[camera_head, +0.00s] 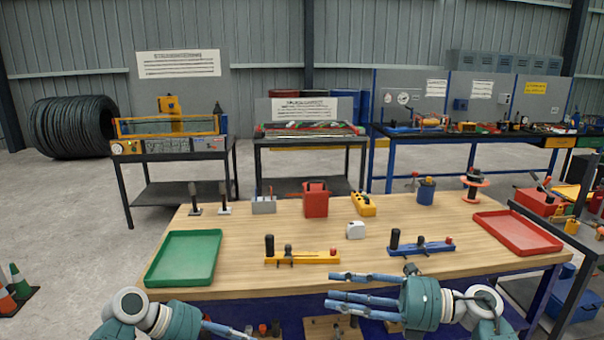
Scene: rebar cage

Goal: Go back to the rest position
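My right gripper (332,291) reaches in from the lower right at the table's front edge. Its blue fingers point left, spread apart and empty. My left gripper (228,330) is low at the bottom edge, fingers pointing right; it is partly cut off, so its opening is unclear. The wooden table (220,284) lies just beyond both grippers. On it are a green tray (185,258) at left, a red tray (516,233) at right, a yellow bar tool (302,258) and a blue bar tool (421,248). Neither gripper visibly touches these objects.
A red container (316,200), a yellow block (363,204), a white tape measure (355,230) and a blue cup (426,192) stand on the table. Several tools lie below the front edge between my grippers. A dark rail (550,232) stands at right. Cones (18,282) are at far left.

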